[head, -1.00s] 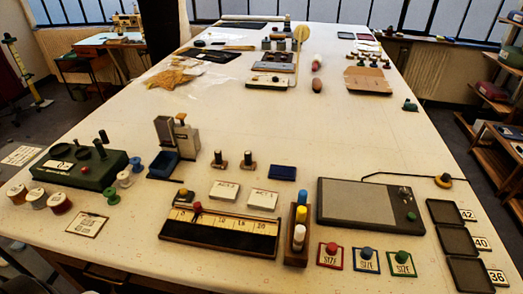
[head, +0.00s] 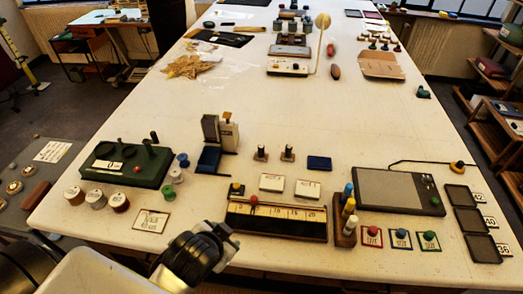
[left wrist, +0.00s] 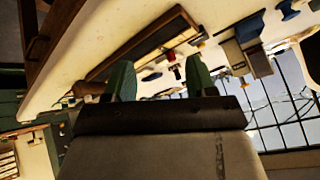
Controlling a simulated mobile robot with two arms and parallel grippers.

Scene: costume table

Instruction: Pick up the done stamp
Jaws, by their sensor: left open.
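Two small stamps with dark handles and wooden bases stand upright at mid-table: a left one (head: 260,153) and a right one (head: 287,153). Their lettering is too small to read, so I cannot tell which, if either, is the done stamp. My left gripper (head: 230,238) is at the table's front edge, before the long ruled tray (head: 275,228) and clear of both stamps. In the left wrist view the two green fingers (left wrist: 160,80) are apart with nothing between them. My right gripper is not in view.
Two white cards (head: 271,183) lie between the stamps and the ruled tray. A blue pad (head: 319,162) is right of the stamps. A grey block-like device (head: 227,133) stands to their left, and a marker holder (head: 345,232) to the front right.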

